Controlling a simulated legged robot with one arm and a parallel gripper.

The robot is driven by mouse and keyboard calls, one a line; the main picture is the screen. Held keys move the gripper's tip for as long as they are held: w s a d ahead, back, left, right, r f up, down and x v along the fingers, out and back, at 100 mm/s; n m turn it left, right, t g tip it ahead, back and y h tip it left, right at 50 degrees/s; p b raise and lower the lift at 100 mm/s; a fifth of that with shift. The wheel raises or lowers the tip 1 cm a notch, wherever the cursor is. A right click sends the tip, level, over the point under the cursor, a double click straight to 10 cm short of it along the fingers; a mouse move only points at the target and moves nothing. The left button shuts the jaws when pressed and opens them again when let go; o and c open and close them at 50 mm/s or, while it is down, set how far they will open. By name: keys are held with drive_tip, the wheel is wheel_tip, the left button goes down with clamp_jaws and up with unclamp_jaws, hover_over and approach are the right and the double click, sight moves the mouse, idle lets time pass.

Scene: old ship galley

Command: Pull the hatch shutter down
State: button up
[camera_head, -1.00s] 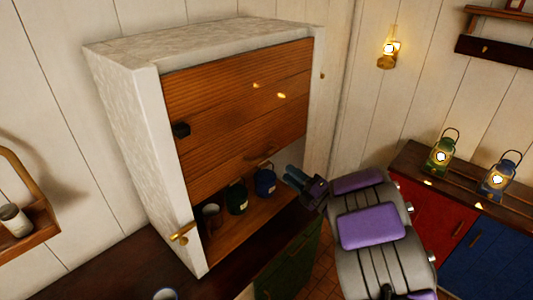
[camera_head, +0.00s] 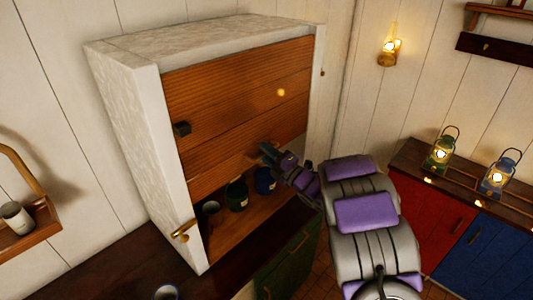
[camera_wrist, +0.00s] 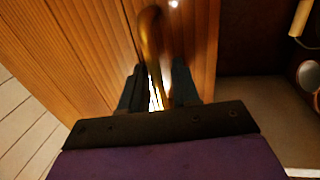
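The hatch shutter (camera_head: 240,100) is a slatted wooden panel in a white-framed cabinet (camera_head: 125,130). It covers the upper part, and a gap is open below it. Its curved brass handle (camera_wrist: 150,35) is near the lower edge. My gripper (camera_head: 270,152) is at the handle in the head view. In the wrist view my gripper (camera_wrist: 158,88) has its two dark fingers apart, with the handle reaching down between them. A light gap shows beside the handle, so I see no firm grip. The handle is mostly hidden by my gripper in the head view.
In the gap stand a grey mug (camera_head: 211,208), a green mug (camera_head: 237,193) and a blue mug (camera_head: 264,181). A black knob (camera_head: 182,129) sticks out at the shutter's left, and a brass latch (camera_head: 182,231) is on the frame. Lanterns (camera_head: 440,153) stand on the right counter.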

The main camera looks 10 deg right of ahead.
clamp_jaws()
idle(0.4)
